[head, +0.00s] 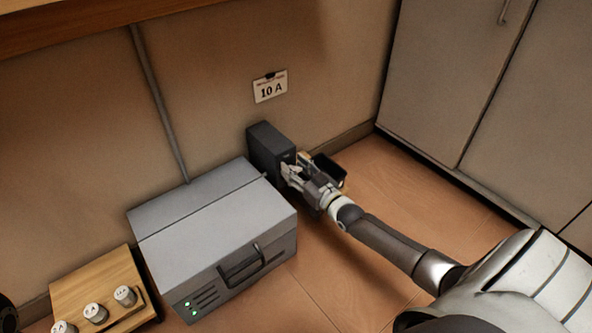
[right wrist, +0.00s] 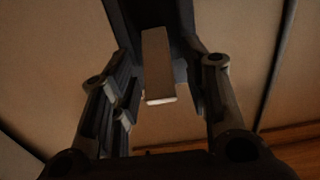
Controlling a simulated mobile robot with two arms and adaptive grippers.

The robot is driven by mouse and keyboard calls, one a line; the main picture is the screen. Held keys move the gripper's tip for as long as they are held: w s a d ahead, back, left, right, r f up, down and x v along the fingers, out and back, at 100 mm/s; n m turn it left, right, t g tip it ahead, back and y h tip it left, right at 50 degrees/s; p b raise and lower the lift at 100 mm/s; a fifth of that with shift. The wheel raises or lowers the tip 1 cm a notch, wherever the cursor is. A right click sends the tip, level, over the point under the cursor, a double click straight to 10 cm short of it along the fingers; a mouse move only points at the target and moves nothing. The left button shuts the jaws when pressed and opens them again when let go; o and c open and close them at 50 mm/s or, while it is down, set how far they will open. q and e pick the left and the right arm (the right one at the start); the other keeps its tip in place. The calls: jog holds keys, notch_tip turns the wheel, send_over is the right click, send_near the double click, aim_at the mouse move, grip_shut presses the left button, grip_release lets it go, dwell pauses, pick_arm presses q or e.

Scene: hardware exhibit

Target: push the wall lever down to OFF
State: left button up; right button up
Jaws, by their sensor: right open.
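The dark wall switch box (head: 264,148) is mounted low on the wall, beneath a card marked "10 A". My right gripper (head: 289,171) is at the front of this box, and its hand hides the lever in the head view. In the right wrist view, a pale grey bar that looks like the lever (right wrist: 158,66) sticks out of the dark housing. It lies between the two spread fingers of my right gripper (right wrist: 156,78), with gaps visible beside it. No OFF marking can be read. My left gripper does not show.
A grey metal case (head: 205,215) with a handle and green lights stands just left of the switch box. A wooden block with several labelled weights (head: 95,313) is at the lower left. Grey cabinets (head: 455,75) stand at the right. Some tiled floor (head: 390,190) is clear.

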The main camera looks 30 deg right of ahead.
grip_shut()
dwell(0.3)
